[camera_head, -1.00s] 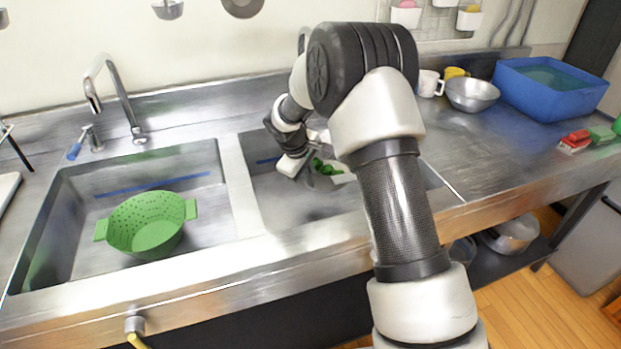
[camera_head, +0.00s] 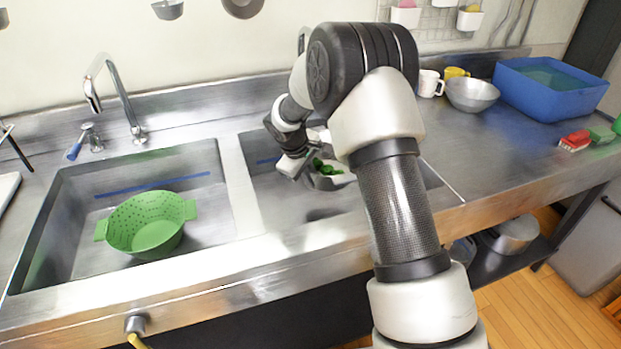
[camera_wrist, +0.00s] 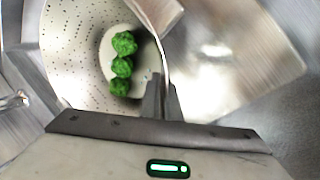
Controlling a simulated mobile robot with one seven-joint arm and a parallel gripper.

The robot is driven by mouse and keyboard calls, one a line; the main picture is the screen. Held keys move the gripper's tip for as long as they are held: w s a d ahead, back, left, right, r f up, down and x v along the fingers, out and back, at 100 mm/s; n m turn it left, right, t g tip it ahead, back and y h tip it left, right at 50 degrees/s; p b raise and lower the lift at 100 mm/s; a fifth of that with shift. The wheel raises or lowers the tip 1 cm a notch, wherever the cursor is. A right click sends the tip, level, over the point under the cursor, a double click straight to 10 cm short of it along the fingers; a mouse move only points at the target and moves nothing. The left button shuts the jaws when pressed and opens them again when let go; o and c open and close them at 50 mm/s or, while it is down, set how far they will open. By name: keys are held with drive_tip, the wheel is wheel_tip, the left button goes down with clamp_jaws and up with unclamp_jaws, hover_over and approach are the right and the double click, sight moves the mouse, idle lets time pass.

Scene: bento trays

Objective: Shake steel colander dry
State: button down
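The steel colander (camera_wrist: 75,50) is a perforated metal bowl with a pale round bottom. Green broccoli-like pieces (camera_wrist: 122,65) lie in it in a row. My gripper (camera_wrist: 164,88) has its fingers close together on the colander's rim. In the head view, my gripper (camera_head: 297,166) holds the colander (camera_head: 326,183) over the right sink basin, with a dark shadow below it. My arm hides part of the colander and basin in that view.
A green colander (camera_head: 150,225) sits in the left basin (camera_head: 75,262) beyond a steel divider. A faucet (camera_head: 125,95) stands behind. Mugs (camera_head: 430,84), a metal bowl (camera_head: 472,94) and a blue tub (camera_head: 550,92) are on the right counter.

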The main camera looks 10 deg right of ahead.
drive_tip(key=shift+r+p, duration=0.85)
drive_tip(key=shift+r, duration=0.5)
wheel_tip(320, 180, down, 3)
drive_tip(key=shift+r+b, duration=0.1)
drive_tip(key=shift+b, duration=0.95)
drive_tip(key=shift+r+p, duration=0.95)
drive_tip(key=shift+r, duration=0.5)
drive_tip(key=shift+f+b, duration=1.1)
drive_tip(key=shift+f, duration=0.35)
drive_tip(key=shift+r, duration=0.1)
